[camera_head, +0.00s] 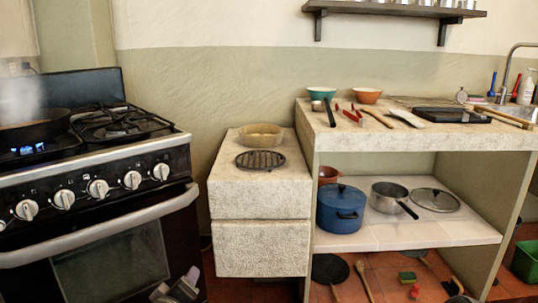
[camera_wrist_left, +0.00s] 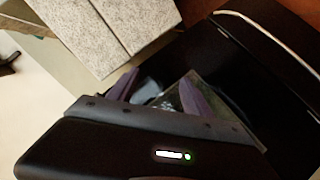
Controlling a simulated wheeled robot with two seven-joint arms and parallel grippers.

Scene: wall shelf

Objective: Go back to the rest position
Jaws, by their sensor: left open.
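My left gripper (camera_head: 180,288) shows at the bottom edge of the head view, low in front of the black oven door. In the left wrist view the left gripper (camera_wrist_left: 165,92) has its two purplish fingers apart, with no object seen between them. The rest of my left arm is out of the head view. My right gripper is in neither view.
The stove (camera_head: 95,170) stands left, with a steaming pan (camera_head: 35,130) and protruding oven handle (camera_head: 100,236). A stone block (camera_head: 260,195) holds a bowl (camera_head: 261,136) and trivet (camera_head: 260,160). Right is a stone counter (camera_head: 420,140); several items lie on the tiled floor (camera_head: 385,275).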

